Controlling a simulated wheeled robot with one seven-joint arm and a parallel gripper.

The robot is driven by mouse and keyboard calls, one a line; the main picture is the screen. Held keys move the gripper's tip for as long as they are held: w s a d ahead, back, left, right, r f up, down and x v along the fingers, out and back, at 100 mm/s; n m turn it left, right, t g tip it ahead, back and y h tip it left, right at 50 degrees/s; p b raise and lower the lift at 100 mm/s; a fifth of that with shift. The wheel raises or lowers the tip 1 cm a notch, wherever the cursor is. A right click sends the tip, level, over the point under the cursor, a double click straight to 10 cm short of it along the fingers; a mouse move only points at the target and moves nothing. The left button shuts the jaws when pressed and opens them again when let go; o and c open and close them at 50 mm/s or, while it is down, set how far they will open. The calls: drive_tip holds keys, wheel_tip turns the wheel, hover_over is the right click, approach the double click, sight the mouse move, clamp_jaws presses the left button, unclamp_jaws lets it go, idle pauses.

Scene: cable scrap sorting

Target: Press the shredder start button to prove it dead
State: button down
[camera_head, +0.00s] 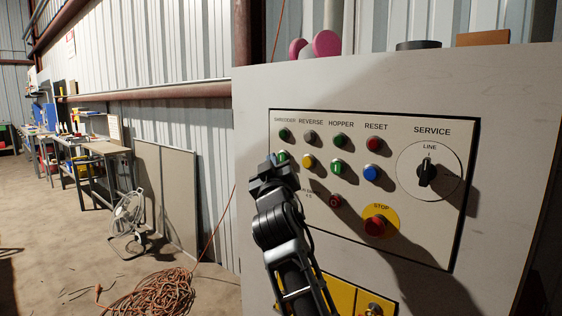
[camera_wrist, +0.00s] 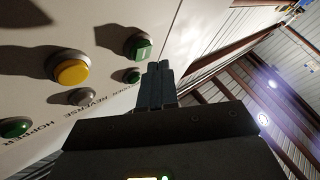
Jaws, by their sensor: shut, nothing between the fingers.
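The shredder start button is green; its edge (camera_head: 281,156) shows just above my gripper in the head view, under the SHREDDER label and a dark green lamp (camera_head: 284,134). In the wrist view the green button (camera_wrist: 138,46) stands out from the panel, with the small green lamp (camera_wrist: 132,76) below it. My gripper (camera_head: 274,164) is shut and empty at the panel's left side, partly covering the button's area.
The yellow button (camera_head: 308,160), another green button (camera_head: 336,167) and a blue button (camera_head: 372,173) lie to the right. A red stop button (camera_head: 375,226) sits lower on yellow. The service switch (camera_head: 427,174) points to LINE. An orange cable (camera_head: 150,296) lies coiled on the floor.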

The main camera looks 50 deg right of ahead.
drive_tip(key=shift+a, duration=0.1)
drive_tip(key=shift+a+b, duration=1.1)
drive_tip(key=shift+a, duration=1.35)
drive_tip(key=shift+f, duration=0.1)
drive_tip(key=s+a+f+n+t+y, duration=0.1)
drive_tip(key=s+a+f+n+y, duration=0.1)
drive_tip(key=s+a+f+y, duration=0.45)
drive_tip(key=s+a+f+n+y+p, duration=0.15)
drive_tip(key=s+a+f, duration=0.3)
drive_tip(key=f, duration=0.55)
drive_tip(key=s+a+f+n+t+y, duration=0.1)
drive_tip(key=s+a+f+n+y, duration=0.2)
drive_tip(key=s+f, duration=0.4)
drive_tip(key=s+a+m+g+y, duration=0.1)
drive_tip(key=s+a, duration=0.3)
drive_tip(key=s, duration=0.9)
drive_tip(key=s+a+m+g+y+p, duration=0.1)
drive_tip(key=s+a, duration=0.4)
drive_tip(key=s, duration=0.9)
drive_tip(key=shift+s+a+f+m+y, duration=0.25)
drive_tip(key=shift+f+m+y, duration=0.25)
drive_tip(key=shift+y, duration=0.6)
